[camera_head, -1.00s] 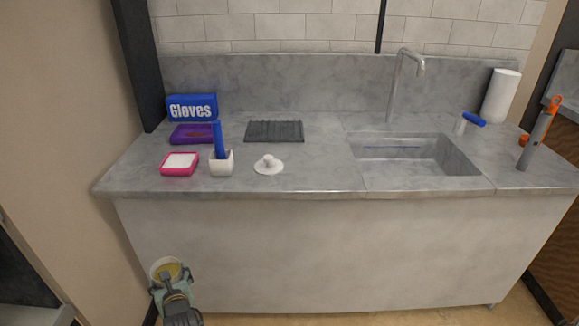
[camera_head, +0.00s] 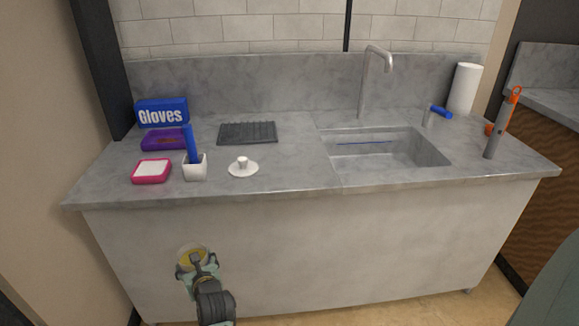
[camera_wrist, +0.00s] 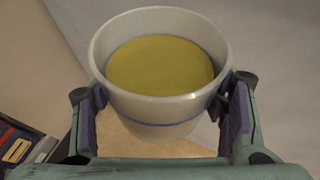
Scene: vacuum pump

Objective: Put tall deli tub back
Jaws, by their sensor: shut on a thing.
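The tall deli tub (camera_wrist: 160,107) is a whitish, slightly clear round tub with yellow contents and a thin blue line around it. In the wrist view it stands upright between the two purple-padded fingers of my gripper (camera_wrist: 168,115), which are shut on its sides. In the head view the tub (camera_head: 187,265) and my gripper (camera_head: 197,271) are at the lower left. They are in front of the counter's pale front panel, below the level of its top. Part of the tub's outside is hidden by the fingers.
The grey counter (camera_head: 290,185) has a sink (camera_head: 380,150) at right. At left are a blue gloves box (camera_head: 162,112), a purple tray (camera_head: 163,141), a pink box (camera_head: 152,171) and a white holder (camera_head: 195,170). A white lid-like disc (camera_head: 243,168) lies near the front. The middle front is clear.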

